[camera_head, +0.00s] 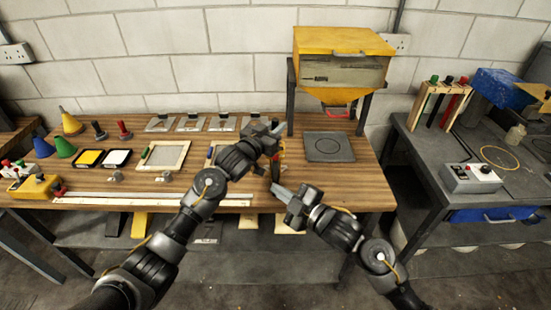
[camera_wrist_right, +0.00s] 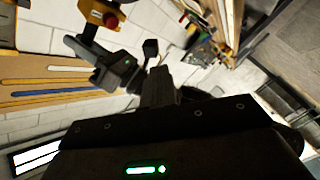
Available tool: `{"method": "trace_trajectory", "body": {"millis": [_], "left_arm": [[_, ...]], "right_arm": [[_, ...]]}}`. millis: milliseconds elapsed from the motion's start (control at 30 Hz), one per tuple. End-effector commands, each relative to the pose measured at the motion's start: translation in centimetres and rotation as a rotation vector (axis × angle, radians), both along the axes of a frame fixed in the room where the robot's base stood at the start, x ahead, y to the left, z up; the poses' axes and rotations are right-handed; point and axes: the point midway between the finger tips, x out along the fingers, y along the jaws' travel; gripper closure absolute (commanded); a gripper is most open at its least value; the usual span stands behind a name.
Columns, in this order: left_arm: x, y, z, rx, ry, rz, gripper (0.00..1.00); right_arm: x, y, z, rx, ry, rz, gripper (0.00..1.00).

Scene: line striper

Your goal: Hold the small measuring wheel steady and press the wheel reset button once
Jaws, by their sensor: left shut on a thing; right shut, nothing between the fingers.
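My left gripper (camera_head: 275,140) is shut on the small measuring wheel, above the front part of the wooden workbench. Only a slim dark part with a little orange (camera_head: 281,155) of the measuring wheel shows in the head view; the arm hides much of it. In the right wrist view, a yellow body with a red button (camera_wrist_right: 110,20) shows at the top edge, partly cut off, beside the dark left gripper. My right gripper (camera_head: 276,189) is shut and empty, just below the left gripper at the bench's front edge. Its closed fingers (camera_wrist_right: 158,85) point toward the left gripper, apart from the red button.
The wooden bench (camera_head: 110,187) carries cones, pads, a framed tray (camera_head: 163,156) and long white strips. A dark square plate (camera_head: 329,147) lies right of the grippers, below a yellow hopper (camera_head: 343,42). A grey side table (camera_head: 425,150) holds a control box (camera_head: 470,178).

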Motion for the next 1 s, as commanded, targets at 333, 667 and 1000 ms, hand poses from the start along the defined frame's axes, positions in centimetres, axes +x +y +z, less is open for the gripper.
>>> {"method": "trace_trajectory", "body": {"millis": [333, 667, 1000], "left_arm": [[0.0, 0.0, -0.1, 0.001, 0.001, -0.001, 1.00], [0.0, 0.0, 0.0, 0.001, 0.001, 0.000, 1.00], [0.0, 0.0, -0.1, 0.001, 0.001, 0.000, 1.00]], "right_arm": [[2.4, 0.0, 0.1, 0.001, 0.000, -0.002, 1.00], [6.8, 0.0, 0.0, 0.001, 0.002, -0.002, 1.00], [8.7, 0.0, 0.0, 0.002, 0.001, -0.001, 1.00]]}}
